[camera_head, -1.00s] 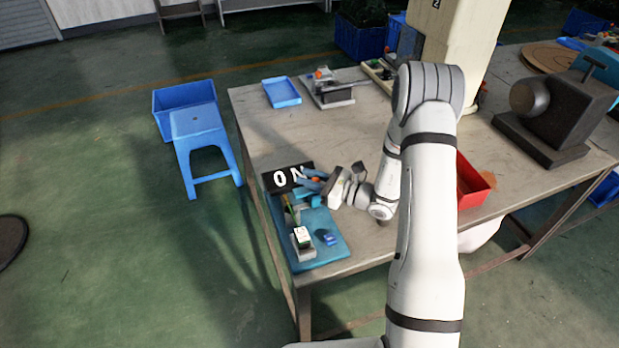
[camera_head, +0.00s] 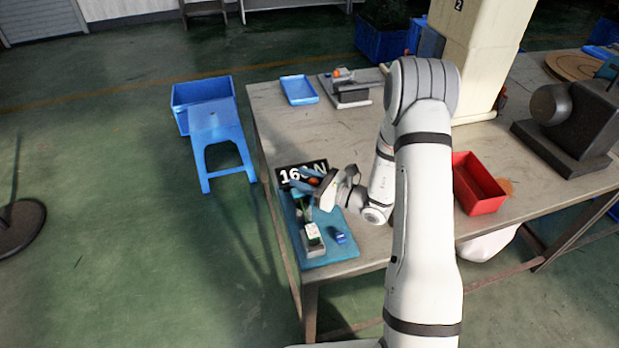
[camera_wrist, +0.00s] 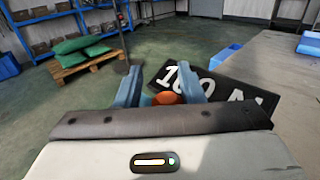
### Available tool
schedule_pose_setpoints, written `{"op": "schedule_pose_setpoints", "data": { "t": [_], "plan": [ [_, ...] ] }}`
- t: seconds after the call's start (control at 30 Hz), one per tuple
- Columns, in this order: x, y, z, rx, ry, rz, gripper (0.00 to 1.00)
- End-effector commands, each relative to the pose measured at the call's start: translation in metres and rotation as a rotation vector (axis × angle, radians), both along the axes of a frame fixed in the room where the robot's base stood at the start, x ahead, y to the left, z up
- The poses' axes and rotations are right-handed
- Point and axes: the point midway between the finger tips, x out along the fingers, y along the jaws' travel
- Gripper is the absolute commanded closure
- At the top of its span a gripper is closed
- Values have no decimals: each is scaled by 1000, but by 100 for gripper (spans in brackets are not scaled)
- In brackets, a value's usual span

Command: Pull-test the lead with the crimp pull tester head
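The crimp pull tester stands on a blue mat (camera_head: 345,243) at the table's left corner. Its black display (camera_head: 289,175) has white digits, about 160 N, with one digit partly hidden; it also shows in the wrist view (camera_wrist: 240,95). My gripper (camera_head: 313,181) is beside the display, its blue fingers on either side of an orange part, which shows between them in the wrist view (camera_wrist: 166,98) and appears gripped.
A small blue piece (camera_head: 339,235) lies on the mat. A red bin (camera_head: 478,185) is right of my arm. A blue tray (camera_head: 298,90) and a grey fixture (camera_head: 350,90) stand at the back. A blue stool (camera_head: 220,135) is on the floor left of the table.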

Motion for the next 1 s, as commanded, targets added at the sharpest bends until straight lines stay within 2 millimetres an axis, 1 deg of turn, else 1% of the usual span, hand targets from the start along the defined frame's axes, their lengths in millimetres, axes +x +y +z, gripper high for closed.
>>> {"op": "schedule_pose_setpoints", "data": {
  "t": [0.03, 0.1, 0.37, 0.47, 0.7, 0.8, 1.0],
  "plan": [
    [0, -1, 0, 0, 0, -3, 61],
    [1, -3, 0, 0, 0, -6, 55],
    [0, -6, -1, -1, 1, -11, 55],
    [-4, -14, -1, -1, 1, -13, 55],
    [-26, -49, -2, -1, 1, -14, 55],
    [-34, -60, -1, -1, -1, -13, 55],
    [-41, -70, 0, 0, 0, -10, 55]
  ]
}}
